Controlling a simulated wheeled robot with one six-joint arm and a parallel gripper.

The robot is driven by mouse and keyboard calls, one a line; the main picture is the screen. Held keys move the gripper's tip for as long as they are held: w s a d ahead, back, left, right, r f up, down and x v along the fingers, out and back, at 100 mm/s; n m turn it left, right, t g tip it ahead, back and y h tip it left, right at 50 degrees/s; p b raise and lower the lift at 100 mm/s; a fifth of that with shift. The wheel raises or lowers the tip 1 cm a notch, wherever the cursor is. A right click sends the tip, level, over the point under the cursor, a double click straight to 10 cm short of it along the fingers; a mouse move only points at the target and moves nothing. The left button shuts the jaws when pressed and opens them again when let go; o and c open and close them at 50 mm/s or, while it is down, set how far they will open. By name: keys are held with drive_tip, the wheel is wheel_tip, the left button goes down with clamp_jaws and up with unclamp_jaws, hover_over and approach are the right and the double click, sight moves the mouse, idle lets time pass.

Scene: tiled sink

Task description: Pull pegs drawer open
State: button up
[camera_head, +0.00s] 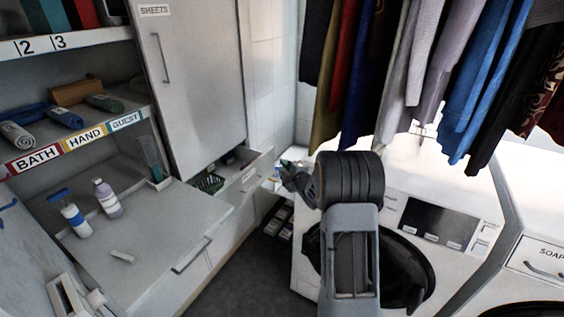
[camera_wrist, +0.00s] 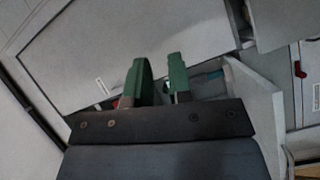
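A drawer (camera_head: 262,165) under the tall cabinet stands partly open. Its front has a small label too small to read, so I cannot tell if it says pegs. A green basket (camera_head: 209,183) and dark items lie inside. My gripper (camera_head: 287,172) is at the right of the drawer's front, close to it; contact cannot be told. In the wrist view, my gripper's two green fingers (camera_wrist: 160,78) are apart, with a gap and nothing seen held between them. A pale drawer wall (camera_wrist: 257,105) shows to their right, with teal items beside it.
A white washing machine (camera_head: 465,205) stands right of my arm, and clothes (camera_head: 430,70) hang above it. A grey counter (camera_head: 150,240) with bottles (camera_head: 107,198) is at left. The tall cabinet door (camera_head: 195,75) is shut. Dark floor shows between cabinet and washer.

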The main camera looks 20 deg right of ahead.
drive_tip(key=s+d+f+m+g+h+b, duration=0.1)
drive_tip(key=s+f+m+g+h+b, duration=0.1)
drive_tip(key=s+f+m+g+b, duration=0.45)
drive_tip(key=s+f+m+g+h+b, duration=0.1)
drive_tip(key=s+f+m+g+h, duration=0.25)
drive_tip(key=f, duration=0.55)
drive_tip(key=s+a+f+m+g+y+b, duration=0.2)
drive_tip(key=s+a+f+m+b, duration=0.1)
drive_tip(key=s+a+f+b, duration=0.5)
drive_tip(key=s+a+f+m+g+y+b, duration=0.1)
drive_tip(key=s+a+f+m+g+b, duration=0.1)
drive_tip(key=s+a+f+b, duration=0.6)
drive_tip(key=s+f+b, duration=0.1)
drive_tip(key=s+b, duration=0.4)
drive_tip(key=b, duration=0.5)
drive_tip(key=shift+s+a+m+g+y+b, duration=0.15)
drive_tip(key=shift+s+m+g+y+b, duration=0.15)
drive_tip(key=shift+s+m+g+y, duration=0.1)
drive_tip(key=shift+r, duration=0.1)
